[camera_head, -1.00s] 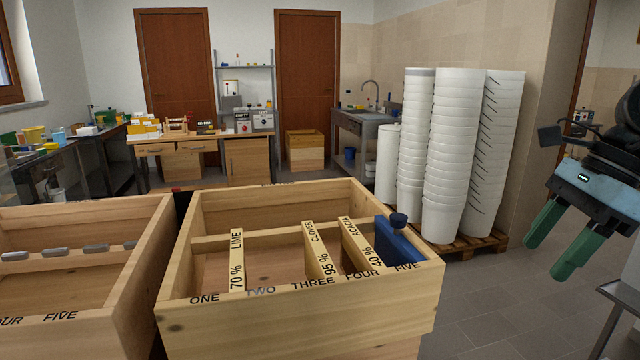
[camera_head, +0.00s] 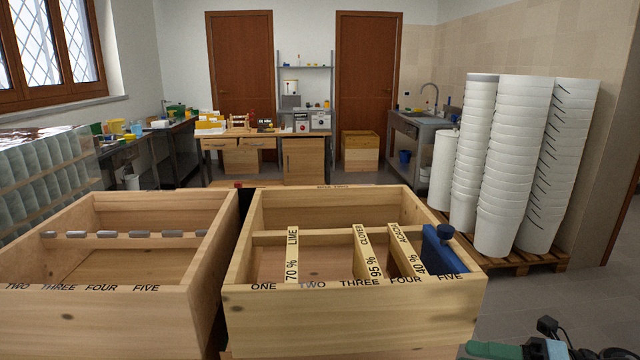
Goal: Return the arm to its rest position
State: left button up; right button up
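My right gripper (camera_head: 492,349) shows only in part at the bottom edge, right of centre, in front of the near wooden box. A green finger and a bit of the arm with a cable show; its opening is hidden. My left gripper is out of view. The wooden box (camera_head: 345,324) holds labelled bars marked lime (camera_head: 292,256), clover (camera_head: 366,253) and acacia (camera_head: 405,250) above slots one to five. A blue block with a round knob (camera_head: 442,252) stands at its right end, by slot five.
A second wooden box (camera_head: 95,318) with several grey pieces along a bar stands close on the left. Stacks of white buckets (camera_head: 512,165) stand on a pallet (camera_head: 530,258) at the right. Grey floor (camera_head: 560,300) is clear at the right front.

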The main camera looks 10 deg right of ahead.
jog(key=s+a+f+m+t+h+p, duration=0.1)
jog(key=s+f+m+t+h, duration=0.3)
jog(key=f+m, duration=0.6)
jog(key=s+a+f+m+t+h+p, duration=0.1)
jog(key=s+f+m+t+h, duration=0.2)
jog(key=f+m+h, duration=0.6)
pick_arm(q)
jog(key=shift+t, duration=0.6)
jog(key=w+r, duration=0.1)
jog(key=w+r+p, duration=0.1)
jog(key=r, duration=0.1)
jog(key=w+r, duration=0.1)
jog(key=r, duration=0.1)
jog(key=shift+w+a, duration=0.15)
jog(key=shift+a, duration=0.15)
pick_arm(e)
jog(key=s+a+f+m+g, duration=0.3)
jog(key=s+f+m, duration=0.3)
jog(key=s, duration=0.2)
jog(key=s+a+f+m+g, duration=0.3)
jog(key=s+a+f+m, duration=0.2)
jog(key=s, duration=0.4)
jog(key=f+m, duration=0.1)
jog(key=m, duration=0.1)
jog(key=shift+s+a+f+m+g+h, duration=0.25)
jog(key=shift+s+a+m+g+h, duration=0.05)
jog(key=shift+a+g, duration=0.1)
